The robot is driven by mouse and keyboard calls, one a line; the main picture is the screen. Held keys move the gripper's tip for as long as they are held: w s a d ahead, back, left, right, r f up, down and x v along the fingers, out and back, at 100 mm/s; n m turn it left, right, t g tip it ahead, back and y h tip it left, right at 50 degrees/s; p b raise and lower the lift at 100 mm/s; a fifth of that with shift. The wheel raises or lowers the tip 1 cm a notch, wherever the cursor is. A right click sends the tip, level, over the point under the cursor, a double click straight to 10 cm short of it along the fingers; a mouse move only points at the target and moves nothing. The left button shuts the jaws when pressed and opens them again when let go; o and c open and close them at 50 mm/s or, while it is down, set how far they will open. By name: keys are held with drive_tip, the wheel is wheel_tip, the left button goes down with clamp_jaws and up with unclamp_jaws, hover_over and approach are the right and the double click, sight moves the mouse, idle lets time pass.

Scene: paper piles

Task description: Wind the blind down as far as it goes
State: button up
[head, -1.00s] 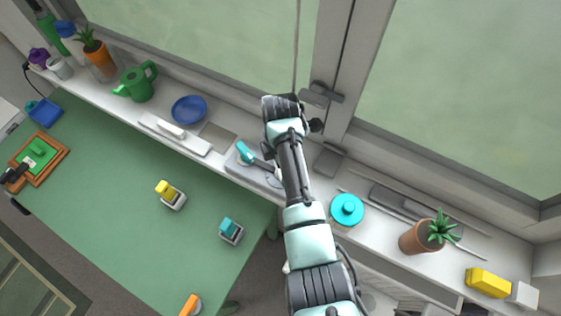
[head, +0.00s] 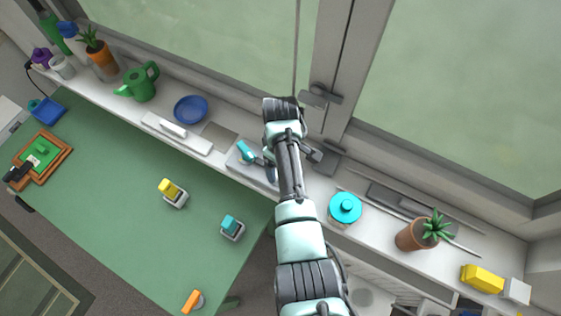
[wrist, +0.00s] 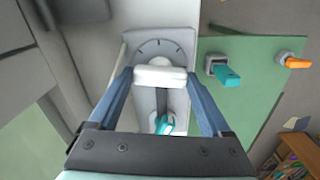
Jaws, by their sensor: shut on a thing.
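My gripper (wrist: 160,84) is shut on a white bar-shaped knob (wrist: 160,74) in the wrist view, one blue finger at each end of it. The knob sits over a grey plate (wrist: 184,40) with a dial of dark tick marks. A teal-ended piece (wrist: 163,124) shows between the fingers, over the same plate. In the head view the grey plate (head: 236,163) lies on the sill, with the teal end (head: 246,150) at its left. My arm hides the knob and fingertips there. A thin cord (head: 296,50) hangs before the window. I cannot make out the blind itself.
The white sill (head: 300,190) also holds a blue dish (head: 191,109), a green watering can (head: 139,83), a teal-lidded jar (head: 345,208) and a potted plant (head: 417,234). A window handle (head: 322,94) is near my wrist.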

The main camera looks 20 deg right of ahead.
drive_tip(key=m, duration=0.5)
drive_tip(key=shift+m, duration=0.3)
drive_tip(key=m+p, duration=0.1)
drive_tip(key=m, duration=1.1)
drive_tip(key=shift+m, duration=0.3)
drive_tip(key=m, duration=0.5)
drive_tip(key=shift+m, duration=0.3)
drive_tip(key=o, duration=1.2)
drive_tip(key=shift+c, duration=0.2)
wheel_tip(320, 180, up, 13)
drive_tip(key=b, duration=0.2)
